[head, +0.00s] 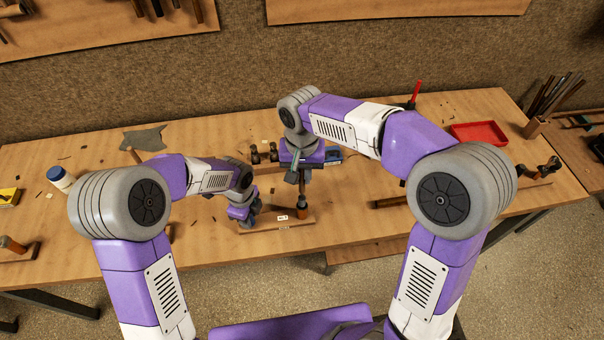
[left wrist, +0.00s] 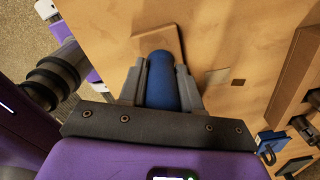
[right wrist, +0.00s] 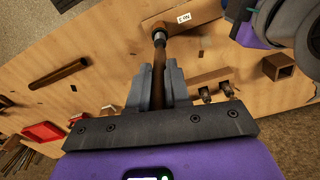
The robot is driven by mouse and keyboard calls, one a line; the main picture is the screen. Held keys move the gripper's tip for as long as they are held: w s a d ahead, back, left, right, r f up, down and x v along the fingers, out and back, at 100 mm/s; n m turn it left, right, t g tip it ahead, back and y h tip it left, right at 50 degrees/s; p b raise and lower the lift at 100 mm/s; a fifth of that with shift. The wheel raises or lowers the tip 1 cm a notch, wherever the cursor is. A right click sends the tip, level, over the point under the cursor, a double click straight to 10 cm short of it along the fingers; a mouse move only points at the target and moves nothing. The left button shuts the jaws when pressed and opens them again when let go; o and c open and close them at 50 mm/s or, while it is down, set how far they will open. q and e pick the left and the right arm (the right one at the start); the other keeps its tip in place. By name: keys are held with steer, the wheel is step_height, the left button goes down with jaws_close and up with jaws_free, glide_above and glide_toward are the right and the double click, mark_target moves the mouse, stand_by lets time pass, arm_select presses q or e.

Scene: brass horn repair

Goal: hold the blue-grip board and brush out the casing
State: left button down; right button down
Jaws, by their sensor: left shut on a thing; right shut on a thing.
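The wooden board (head: 278,228) with a small white label lies near the bench's front edge. Its blue grip (left wrist: 160,82) shows in the left wrist view between the fingers of my left gripper (left wrist: 160,88), which is shut on it. My right gripper (right wrist: 158,82) is shut on the brown handle of the brush (right wrist: 159,62). The brush points down at the board; its grey ferrule (right wrist: 160,37) is at the board's labelled end. The brush also shows below my right gripper in the head view (head: 302,200). I cannot tell the casing apart, nor whether the bristles are inside it.
A red tray (head: 480,133) and a holder of tools (head: 535,128) stand at the right. A white jar (head: 61,179) and grey cloth (head: 145,138) are at the left. The bench between board and red tray is partly clear.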

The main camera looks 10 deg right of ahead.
mark_target(302, 192)
steer(key=shift+f, duration=0.15)
stand_by(0.6)
steer(key=shift+f, duration=2.4)
steer(key=shift+r, duration=2.55)
steer(key=shift+r, duration=2.5)
